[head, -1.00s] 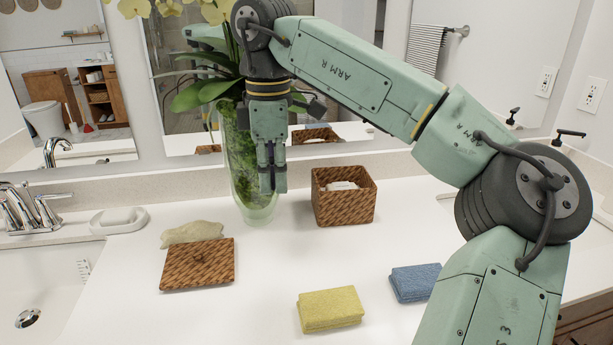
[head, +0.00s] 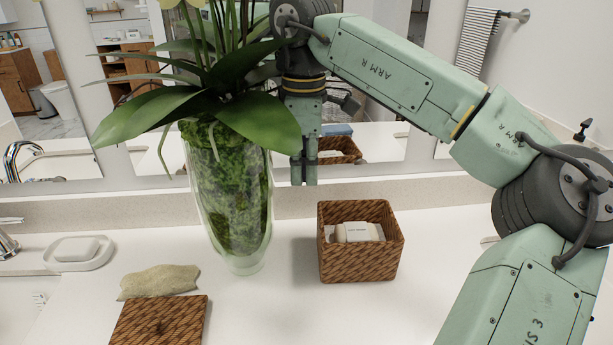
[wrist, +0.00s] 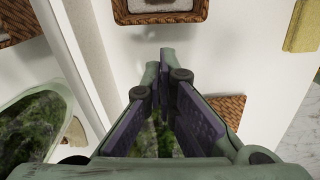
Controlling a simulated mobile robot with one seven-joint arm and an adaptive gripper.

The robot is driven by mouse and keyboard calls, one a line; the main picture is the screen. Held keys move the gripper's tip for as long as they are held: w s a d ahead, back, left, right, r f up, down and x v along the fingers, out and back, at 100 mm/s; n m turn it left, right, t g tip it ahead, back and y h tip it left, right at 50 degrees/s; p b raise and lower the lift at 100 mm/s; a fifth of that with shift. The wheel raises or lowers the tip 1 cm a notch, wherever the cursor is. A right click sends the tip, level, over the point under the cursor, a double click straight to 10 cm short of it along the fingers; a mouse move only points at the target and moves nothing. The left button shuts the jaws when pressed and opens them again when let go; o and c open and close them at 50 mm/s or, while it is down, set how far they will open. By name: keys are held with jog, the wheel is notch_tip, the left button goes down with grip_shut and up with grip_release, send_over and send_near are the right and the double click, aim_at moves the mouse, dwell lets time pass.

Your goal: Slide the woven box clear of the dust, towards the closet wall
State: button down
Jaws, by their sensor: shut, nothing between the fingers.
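The woven box (head: 358,262) is a brown open-topped basket on the white counter, right of the glass vase. White packets (head: 358,232) lie in it. My gripper (head: 304,180) points down above the back of the counter, left of the box and apart from it, beside the vase. Its fingers are shut and empty. In the wrist view, my gripper (wrist: 165,62) shows with the box (wrist: 160,19) at the top edge, beyond the fingertips. I cannot make out any dust on the counter around the box.
The tall glass vase (head: 232,220) with an orchid stands close left of my gripper. A woven lid (head: 160,322), a beige lumpy piece (head: 160,281) and a soap dish (head: 78,253) lie left. The mirror and backsplash (head: 440,192) bound the back. Counter right of the box looks clear.

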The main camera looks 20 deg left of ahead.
notch_tip(320, 180, down, 17)
jog(key=b, duration=0.8)
jog(key=shift+w+f, duration=0.1)
jog(key=shift+f, duration=0.05)
jog(key=shift+w, duration=0.1)
